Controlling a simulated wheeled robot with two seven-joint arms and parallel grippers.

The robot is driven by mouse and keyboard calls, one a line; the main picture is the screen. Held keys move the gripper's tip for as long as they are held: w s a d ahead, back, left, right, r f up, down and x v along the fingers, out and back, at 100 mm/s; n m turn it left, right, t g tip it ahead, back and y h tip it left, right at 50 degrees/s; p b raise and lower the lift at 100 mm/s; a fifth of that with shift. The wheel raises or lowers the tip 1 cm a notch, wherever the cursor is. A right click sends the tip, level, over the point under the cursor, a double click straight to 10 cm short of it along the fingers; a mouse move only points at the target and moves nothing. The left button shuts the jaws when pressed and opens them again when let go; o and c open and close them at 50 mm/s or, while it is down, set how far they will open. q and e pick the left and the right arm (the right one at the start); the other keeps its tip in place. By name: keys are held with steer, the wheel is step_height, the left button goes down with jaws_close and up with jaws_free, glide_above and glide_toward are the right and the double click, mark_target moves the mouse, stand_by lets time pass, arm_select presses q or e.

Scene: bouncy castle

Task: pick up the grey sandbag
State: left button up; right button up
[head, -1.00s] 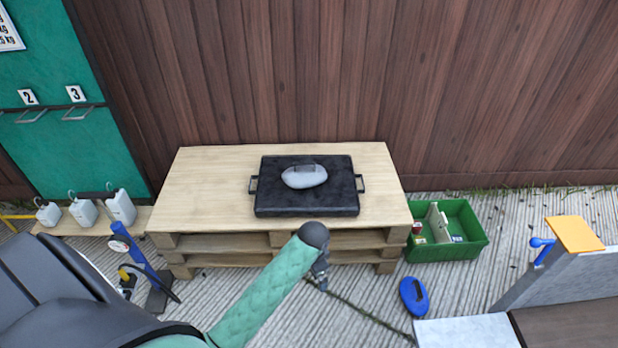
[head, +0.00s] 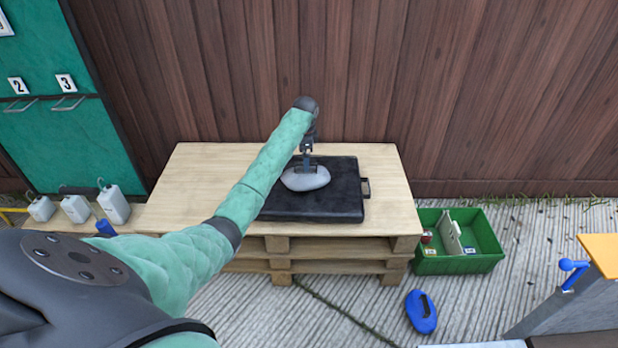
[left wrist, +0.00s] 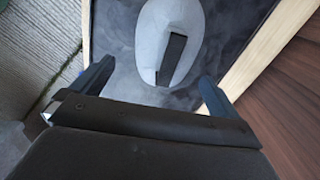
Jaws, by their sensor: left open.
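The grey sandbag (head: 306,179) is a rounded pale bag lying on a black tray (head: 335,205) on top of the wooden pallet stack. It also shows in the left wrist view (left wrist: 150,45), with a dark strap handle (left wrist: 173,58) across its top. My left gripper (head: 306,168) is over the sandbag, pointing down. In the left wrist view my left gripper (left wrist: 155,82) is open, its two fingers on either side of the bag's near end. I cannot tell whether the fingers touch it. My right gripper is in neither view.
A green crate (head: 489,264) with small items stands right of the pallets (head: 190,180). A blue oval object (head: 421,312) lies on the ground. White jugs (head: 113,205) stand at the left. A wooden fence (head: 480,90) closes off the back.

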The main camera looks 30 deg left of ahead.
mark_target(306, 174)
arm_select(q)
steer(key=shift+w+a+f, duration=0.2)
steer(key=shift+w+a, duration=0.2)
steer(key=shift+w, duration=0.2)
steer(key=shift+w+a+f, duration=0.1)
steer(key=shift+w+f, duration=0.15)
steer(key=shift+f, duration=0.05)
steer(key=shift+s+f, duration=0.15)
steer(key=shift+f, duration=3.4)
steer(key=shift+c, duration=0.4)
steer(key=shift+r, duration=0.1)
steer(key=c, duration=2.1)
